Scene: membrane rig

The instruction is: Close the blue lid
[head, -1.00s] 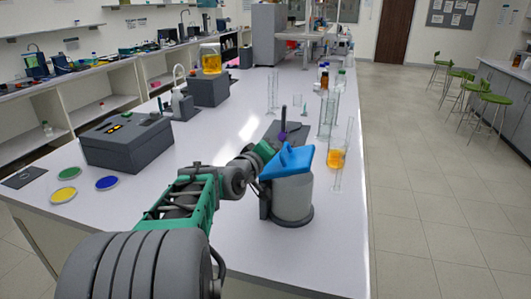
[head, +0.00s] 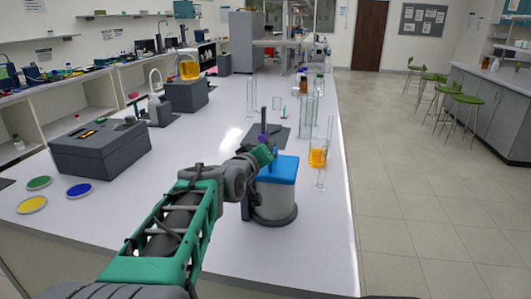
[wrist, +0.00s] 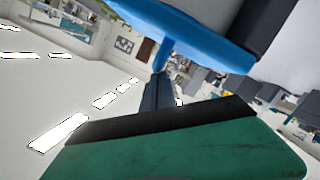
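The blue lid (head: 283,168) lies about level on top of the grey cylindrical container (head: 275,202) near the right edge of the bench in the head view. An upright blue tab (head: 275,150) stands on it. In the wrist view the lid (wrist: 195,22) fills the top, with its tab (wrist: 163,56) hanging toward my fingers. My gripper (wrist: 157,76) has its dark fingers together, with the tips at the end of the tab. I see no part of the tab between them. In the head view my green gripper body is beside the tab and the fingertips are hard to make out.
A cylinder with orange liquid (head: 318,155) stands just right of the container, with more glassware (head: 307,110) behind. A dark plate with a purple-tipped item (head: 262,138) is close behind. A grey box (head: 100,148) and coloured dishes (head: 79,190) are at left. The front bench is clear.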

